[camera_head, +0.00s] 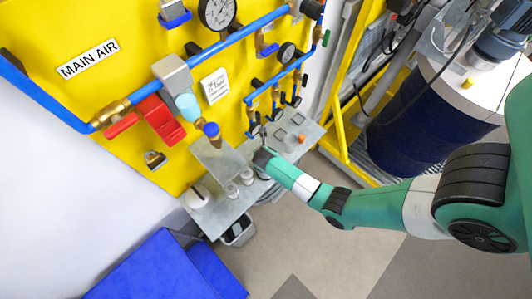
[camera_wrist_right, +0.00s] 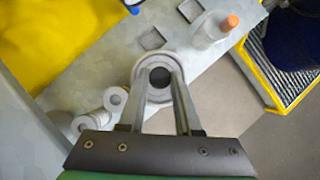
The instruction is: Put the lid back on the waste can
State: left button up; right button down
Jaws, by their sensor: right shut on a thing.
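My right gripper (camera_head: 262,156) is over the grey shelf below the yellow panel. In the right wrist view its two fingers (camera_wrist_right: 162,104) are shut on a round grey piece (camera_wrist_right: 141,80) with a dark round centre. I take this piece for the lid, but cannot tell whether it touches the shelf. A grey, dark-mouthed container (camera_head: 238,232), perhaps the waste can, shows below the shelf's front edge in the head view. A white round piece (camera_head: 200,196) lies at the shelf's left end. My left gripper is not in view.
Two small pale jars (camera_head: 247,177) stand on the shelf (camera_head: 222,208). A clear bottle with an orange cap (camera_wrist_right: 230,22) stands toward the shelf's right end. Pipes and valves (camera_head: 167,112) jut out above. A blue drum (camera_head: 425,120) stands at right; the floor in front is clear.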

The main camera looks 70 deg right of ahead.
notch_tip(320, 180, down, 4)
jog(key=b, duration=0.4)
jog(key=shift+f, duration=0.2)
jog(key=shift+f+b, duration=0.6)
jog(key=shift+f, duration=0.15)
jog(key=shift+p, duration=0.55)
jog(key=shift+f, duration=0.15)
dwell(0.8)
jog(key=shift+p, duration=0.3)
dwell(0.3)
jog(key=shift+c, duration=0.2)
grip_release()
dwell(0.5)
